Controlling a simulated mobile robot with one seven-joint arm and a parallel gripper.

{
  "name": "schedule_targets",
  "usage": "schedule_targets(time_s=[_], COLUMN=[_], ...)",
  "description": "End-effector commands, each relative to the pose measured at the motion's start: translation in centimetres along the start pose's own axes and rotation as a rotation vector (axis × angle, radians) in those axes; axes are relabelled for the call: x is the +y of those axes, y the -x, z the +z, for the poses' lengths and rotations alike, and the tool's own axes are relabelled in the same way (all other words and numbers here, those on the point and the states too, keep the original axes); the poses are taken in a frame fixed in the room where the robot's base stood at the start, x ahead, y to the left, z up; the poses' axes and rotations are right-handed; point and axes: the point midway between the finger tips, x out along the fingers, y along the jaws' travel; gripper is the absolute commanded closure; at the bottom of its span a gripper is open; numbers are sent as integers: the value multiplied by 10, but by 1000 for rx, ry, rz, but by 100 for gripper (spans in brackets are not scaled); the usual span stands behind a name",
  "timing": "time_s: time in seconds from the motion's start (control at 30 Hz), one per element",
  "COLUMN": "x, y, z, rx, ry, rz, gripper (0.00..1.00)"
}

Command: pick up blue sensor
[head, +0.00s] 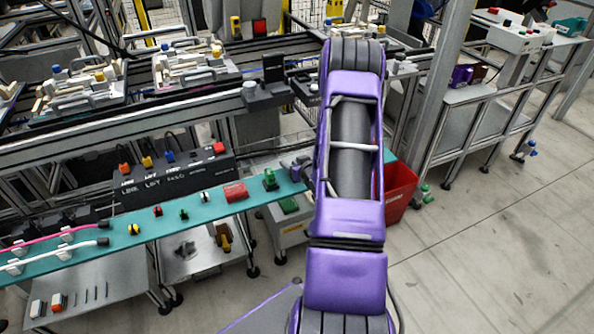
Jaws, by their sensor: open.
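A small blue piece (168,156), the only clearly blue part that I see near the teal shelf, stands upright on top of a long black labelled box (175,178). It sits between a yellow piece (147,161) and a red one (219,148). My purple arm fills the picture right of centre and hides part of the shelf. Beside it, a small grey-purple end, seemingly my gripper (294,170), shows low over the shelf, well right of the blue piece and apart from it. Its jaws are open; most of it is hidden behind the arm.
The teal shelf (112,241) holds small yellow, red and green parts, a red block (235,191), a green part (270,180) and pink and white cables. A rail with loaded pallets (82,93) runs behind. A red bin (398,190) stands right. Floor at lower right is clear.

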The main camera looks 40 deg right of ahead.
Motion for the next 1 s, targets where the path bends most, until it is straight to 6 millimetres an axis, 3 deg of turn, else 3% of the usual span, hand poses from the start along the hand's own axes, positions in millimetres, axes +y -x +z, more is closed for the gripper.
schedule_targets(time_s=[0.07,0.4,0.77,0.87,1.0], x=[0,0,0,0,0], y=[0,0,1,4,15], z=[0,0,-1,-8,-31], rx=[0,0,0,1,4], ry=[0,0,0,1,2], rz=[0,0,0,0,1], gripper=[39,100,100,100,100])
